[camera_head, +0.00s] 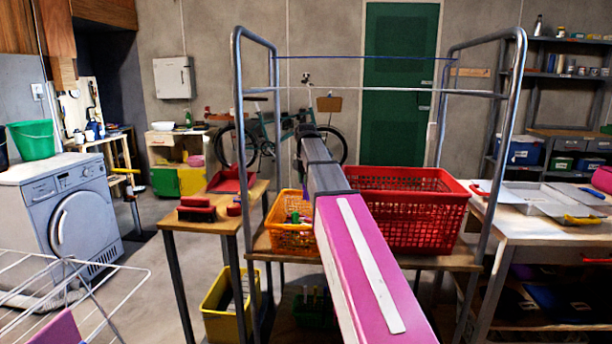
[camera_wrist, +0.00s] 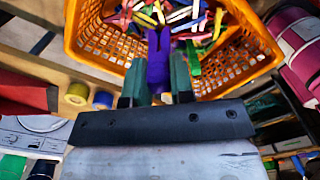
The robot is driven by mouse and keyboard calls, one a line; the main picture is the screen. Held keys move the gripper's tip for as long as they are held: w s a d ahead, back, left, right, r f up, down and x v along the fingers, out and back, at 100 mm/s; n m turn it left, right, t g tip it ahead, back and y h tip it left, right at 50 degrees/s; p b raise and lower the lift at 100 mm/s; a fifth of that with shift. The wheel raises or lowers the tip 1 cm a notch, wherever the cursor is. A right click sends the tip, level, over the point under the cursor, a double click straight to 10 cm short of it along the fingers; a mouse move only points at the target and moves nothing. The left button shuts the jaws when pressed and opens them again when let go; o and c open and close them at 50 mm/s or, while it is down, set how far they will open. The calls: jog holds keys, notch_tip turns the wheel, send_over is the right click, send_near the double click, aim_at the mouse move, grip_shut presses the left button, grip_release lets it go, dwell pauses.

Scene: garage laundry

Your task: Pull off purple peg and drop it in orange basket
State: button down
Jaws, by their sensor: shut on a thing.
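The purple peg (camera_wrist: 158,50) stands upright between the two green fingers of my gripper (camera_wrist: 157,85) in the wrist view. The gripper is shut on it. Beyond the peg is the orange basket (camera_wrist: 92,42), with many coloured pegs (camera_wrist: 187,15) inside. The peg overlaps the basket's opening in this view; how high it is above the basket, I cannot tell. In the head view the orange basket (camera_head: 290,238) sits at the left of the rack's wooden shelf. My pink arm hides part of it, and I cannot make out the gripper there.
A large red basket (camera_head: 415,205) stands right of the orange one, on the same shelf. A metal rack frame (camera_head: 240,150) rises around them, with a blue line (camera_head: 400,58) and a white line (camera_head: 400,91) across. A small table (camera_head: 212,214) with red brushes stands left.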

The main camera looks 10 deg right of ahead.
jog(key=shift+f, duration=4.15)
jog(key=c, duration=0.9)
grip_release()
